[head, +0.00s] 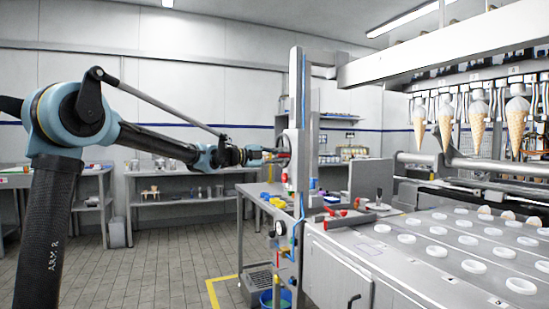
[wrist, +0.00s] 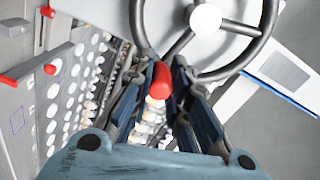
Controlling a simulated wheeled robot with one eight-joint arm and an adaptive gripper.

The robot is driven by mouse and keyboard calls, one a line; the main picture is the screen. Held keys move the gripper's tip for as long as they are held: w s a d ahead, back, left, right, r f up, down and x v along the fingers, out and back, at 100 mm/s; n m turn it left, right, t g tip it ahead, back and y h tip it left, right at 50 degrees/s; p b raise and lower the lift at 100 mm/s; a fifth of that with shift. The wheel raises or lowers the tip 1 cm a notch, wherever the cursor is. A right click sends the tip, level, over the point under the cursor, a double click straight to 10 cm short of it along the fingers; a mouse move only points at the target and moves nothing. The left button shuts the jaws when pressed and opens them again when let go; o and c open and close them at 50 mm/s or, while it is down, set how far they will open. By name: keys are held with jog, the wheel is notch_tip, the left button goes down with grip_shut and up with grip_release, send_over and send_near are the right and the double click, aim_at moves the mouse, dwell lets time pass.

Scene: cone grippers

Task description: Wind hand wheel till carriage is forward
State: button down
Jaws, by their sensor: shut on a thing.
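The hand wheel (wrist: 262,50) shows in the wrist view with a dark rim, spokes and a pale round hub. Its red handle (wrist: 160,82) stands between the fingers of my gripper (wrist: 163,68), which is shut on it. In the head view my gripper (head: 268,155) reaches the wheel (head: 291,160), seen nearly edge-on at the grey upright post. What seems to be the carriage (head: 452,60) is the overhead bar with hanging grippers holding several ice-cream cones (head: 477,127). It hangs at the back right, behind the tray of white cups.
The machine deck (head: 400,262) carries rows of white cups at the right. Red-handled levers (head: 345,217) sit near the post. A bench (head: 262,190) with coloured items stands behind the post, and a blue bucket (head: 275,299) is below. Tiled floor at left is clear.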

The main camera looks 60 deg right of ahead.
jog(key=c, duration=1.5)
grip_release()
jog(key=v, duration=1.2)
jog(key=shift+w, duration=0.1)
